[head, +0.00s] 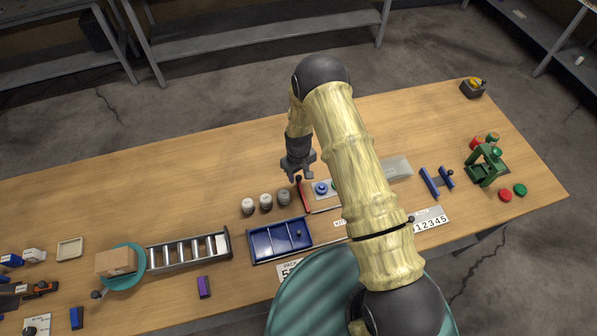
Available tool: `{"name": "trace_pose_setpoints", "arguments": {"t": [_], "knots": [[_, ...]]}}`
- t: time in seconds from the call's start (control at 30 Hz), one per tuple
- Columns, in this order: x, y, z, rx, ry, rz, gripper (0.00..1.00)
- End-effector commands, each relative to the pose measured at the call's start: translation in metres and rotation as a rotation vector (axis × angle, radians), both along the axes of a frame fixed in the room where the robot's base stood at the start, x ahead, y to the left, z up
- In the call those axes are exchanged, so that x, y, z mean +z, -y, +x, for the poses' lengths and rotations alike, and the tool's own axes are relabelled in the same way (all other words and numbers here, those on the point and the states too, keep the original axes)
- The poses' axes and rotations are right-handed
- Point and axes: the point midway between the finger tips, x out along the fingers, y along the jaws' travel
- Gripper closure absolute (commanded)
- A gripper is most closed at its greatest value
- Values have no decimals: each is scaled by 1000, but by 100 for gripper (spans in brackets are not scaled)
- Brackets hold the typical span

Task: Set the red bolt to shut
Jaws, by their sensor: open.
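A narrow red piece (305,197), which looks like the red bolt, lies near the middle of the table with a small dark knob at its far end. Its right side runs close to a pale plate with a blue round part (321,188). My gripper (298,177) points down over the far end of the red piece, with its fingers apart. I cannot tell whether the fingers touch the knob or stay above it. My arm hides part of the plate, and the bolt's exact position is too small to tell.
Several small pots (266,202) stand just left of the red piece. A blue tray (281,240) and a slotted dark rack (188,252) lie nearer. A blue bracket (437,181) and a green press (486,165) stand right. The table's far left middle is clear.

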Motion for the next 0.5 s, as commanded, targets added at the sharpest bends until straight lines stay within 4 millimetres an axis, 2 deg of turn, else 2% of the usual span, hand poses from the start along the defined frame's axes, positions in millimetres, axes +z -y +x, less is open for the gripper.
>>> {"name": "trace_pose_setpoints", "arguments": {"t": [0.37,0.5], "knots": [[-7,0,0,0,0,0,57],[-7,0,0,0,0,0,81]]}}
